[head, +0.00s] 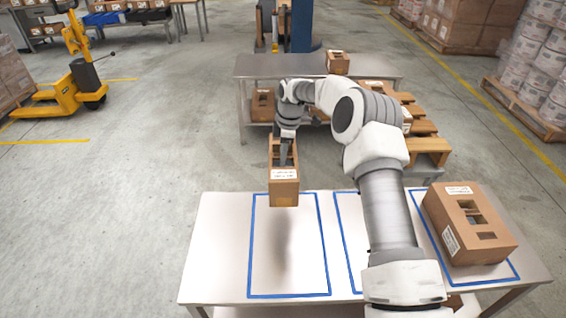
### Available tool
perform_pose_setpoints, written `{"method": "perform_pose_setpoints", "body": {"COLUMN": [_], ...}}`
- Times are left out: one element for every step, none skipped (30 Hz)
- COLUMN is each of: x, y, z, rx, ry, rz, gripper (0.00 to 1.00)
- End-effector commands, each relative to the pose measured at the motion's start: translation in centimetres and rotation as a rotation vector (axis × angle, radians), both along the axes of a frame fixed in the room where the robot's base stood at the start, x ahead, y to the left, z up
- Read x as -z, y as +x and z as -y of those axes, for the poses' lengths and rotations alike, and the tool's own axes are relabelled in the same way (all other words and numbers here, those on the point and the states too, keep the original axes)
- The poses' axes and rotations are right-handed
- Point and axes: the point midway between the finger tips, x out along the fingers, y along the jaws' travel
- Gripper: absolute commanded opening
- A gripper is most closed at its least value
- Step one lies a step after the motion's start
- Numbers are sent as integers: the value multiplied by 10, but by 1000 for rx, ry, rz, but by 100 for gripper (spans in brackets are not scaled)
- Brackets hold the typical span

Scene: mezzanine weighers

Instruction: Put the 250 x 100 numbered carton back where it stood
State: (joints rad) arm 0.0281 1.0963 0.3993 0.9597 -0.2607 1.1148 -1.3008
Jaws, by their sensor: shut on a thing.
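My gripper (286,158) is shut on a narrow brown carton (284,190) with an open top and a white label on its near face. The label is too small to read. The carton hangs upright above the far end of the left blue-outlined area on the near table (222,240). A dark shadow lies below it inside that outline. The left outline (251,250) is otherwise empty. A middle blue outline (347,250) is partly hidden by my arm.
A larger carton (482,240) with cut-outs stands in the right blue outline (519,275). A far table (275,68) carries a small carton (338,63), with another carton (262,108) on its lower shelf. A wooden pallet (430,146) stands behind my arm.

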Motion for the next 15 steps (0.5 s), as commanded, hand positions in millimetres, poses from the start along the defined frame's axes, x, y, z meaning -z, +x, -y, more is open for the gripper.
{"method": "perform_pose_setpoints", "body": {"x": [-18,-24,-33,-39,-45,-53,-59,-65,-73,-79,-85,-91,-95,-98,-101], "y": [1,1,1,1,1,1,1,1,1,1,1,1,1,0,0], "z": [0,0,0,0,0,0,0,0,0,0,0,0,0,0,0], "rx": [0,0,1,0,0,0,0,0,0,0,0,0,0,0,0], "ry": [0,0,0,0,0,0,0,0,0,0,0,0,0,0,0], "rz": [4,4,5,4,4,3,3,4,4,4,4,4,3,3,2], "gripper": [0,0,0,0,0,0,0,0,0,0,0,0,0,0,0]}}
